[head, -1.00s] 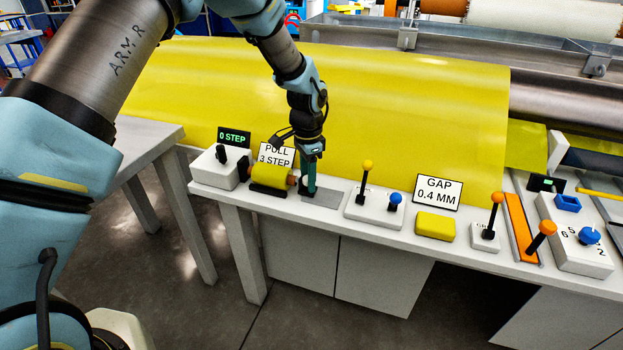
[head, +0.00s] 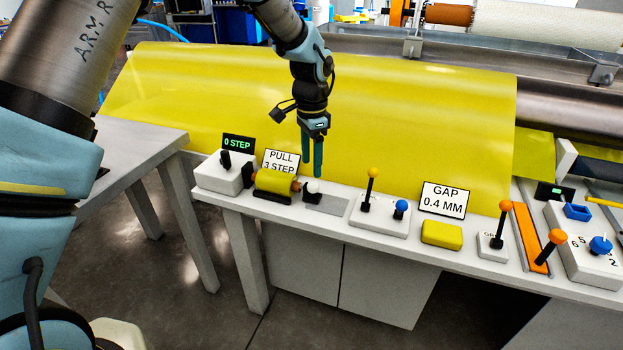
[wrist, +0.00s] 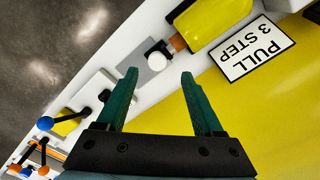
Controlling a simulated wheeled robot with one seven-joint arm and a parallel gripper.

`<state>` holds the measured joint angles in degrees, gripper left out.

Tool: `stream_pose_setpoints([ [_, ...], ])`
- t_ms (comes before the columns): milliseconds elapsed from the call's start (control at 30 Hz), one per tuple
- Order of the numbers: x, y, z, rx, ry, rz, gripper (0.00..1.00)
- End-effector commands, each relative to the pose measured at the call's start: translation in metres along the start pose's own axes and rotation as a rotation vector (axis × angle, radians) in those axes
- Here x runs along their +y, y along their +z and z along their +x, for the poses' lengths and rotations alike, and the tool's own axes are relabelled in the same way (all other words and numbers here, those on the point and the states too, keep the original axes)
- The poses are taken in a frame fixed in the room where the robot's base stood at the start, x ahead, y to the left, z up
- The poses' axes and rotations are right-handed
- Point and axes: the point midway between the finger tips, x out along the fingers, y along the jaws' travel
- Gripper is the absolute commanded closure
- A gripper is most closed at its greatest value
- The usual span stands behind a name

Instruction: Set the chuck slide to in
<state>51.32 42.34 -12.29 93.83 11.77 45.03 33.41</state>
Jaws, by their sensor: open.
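The chuck slide appears to be a black block with a white knob (head: 312,187), at the right end of the yellow roll (head: 275,182) with its orange core. A flat grey plate (head: 328,205) extends to the right of the block. In the wrist view the white knob (wrist: 158,57) shows just beyond and between the fingertips. My gripper (head: 312,168) is open and empty, its green fingers pointing down. It is above the knob and apart from it. No in or out marking is readable.
A box with a black lever (head: 224,172) stands left, under a "0 STEP" display (head: 238,144). The "PULL 3 STEP" sign (head: 281,161) stands behind the roll. A yellow sheet (head: 400,110) hangs behind.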

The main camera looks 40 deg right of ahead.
Motion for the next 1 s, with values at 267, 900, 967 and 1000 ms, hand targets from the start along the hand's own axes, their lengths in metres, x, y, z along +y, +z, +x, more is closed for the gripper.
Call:
stream_pose_setpoints([
  [267,0.0,0.0,-0.03,0.0,0.001,0.0,0.31],
  [900,-0.002,0.005,-0.034,-0.001,-0.001,-0.013,0.31],
  [967,-0.008,0.017,-0.037,0.001,-0.004,-0.047,0.31],
  [1000,-0.013,0.03,-0.04,0.001,-0.007,-0.084,0.31],
])
